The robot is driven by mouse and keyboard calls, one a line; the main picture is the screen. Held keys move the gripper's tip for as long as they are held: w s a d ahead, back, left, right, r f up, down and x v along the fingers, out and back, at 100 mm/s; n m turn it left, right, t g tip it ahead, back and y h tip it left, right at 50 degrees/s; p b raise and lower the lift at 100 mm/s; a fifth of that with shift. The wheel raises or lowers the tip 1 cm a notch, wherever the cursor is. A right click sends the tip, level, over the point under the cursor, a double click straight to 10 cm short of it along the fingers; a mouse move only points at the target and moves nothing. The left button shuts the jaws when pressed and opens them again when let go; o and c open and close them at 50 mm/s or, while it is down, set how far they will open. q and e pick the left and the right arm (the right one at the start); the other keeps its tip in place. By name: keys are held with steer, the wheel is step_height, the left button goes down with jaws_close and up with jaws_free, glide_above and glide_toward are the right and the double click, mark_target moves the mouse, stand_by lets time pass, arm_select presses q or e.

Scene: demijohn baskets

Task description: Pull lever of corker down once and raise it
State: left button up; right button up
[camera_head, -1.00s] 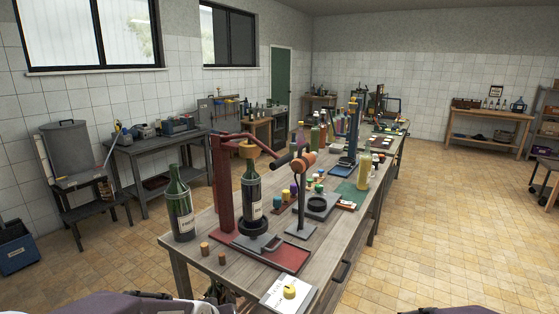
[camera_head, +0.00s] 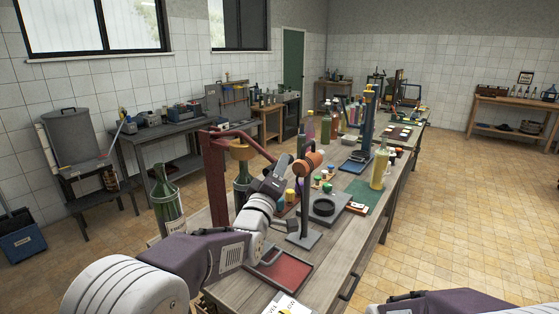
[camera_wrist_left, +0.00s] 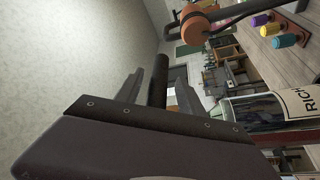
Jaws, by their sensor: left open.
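A dark bottle (camera_head: 242,178) stands in the corker below a wooden collar, partly hidden by my arm. My left gripper (camera_head: 281,168) is at the lever's outer end. In the wrist view the open left gripper (camera_wrist_left: 160,72) has a dark round handle (camera_wrist_left: 159,78) between its two fingers, with gaps visible beside it. The labelled bottle (camera_wrist_left: 268,108) shows there too. My right gripper is out of view.
A stand with an orange, black-banded head (camera_head: 308,160) is close right of my left gripper. Another green bottle (camera_head: 166,205) stands at the bench's left edge.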

arm_select(q)
steer(key=shift+w+d+r, duration=0.15)
steer(key=shift+w+r, duration=0.1)
steer(key=shift+w, duration=0.4)
steer(key=shift+c, duration=0.4)
jaws_close()
stand_by(0.6)
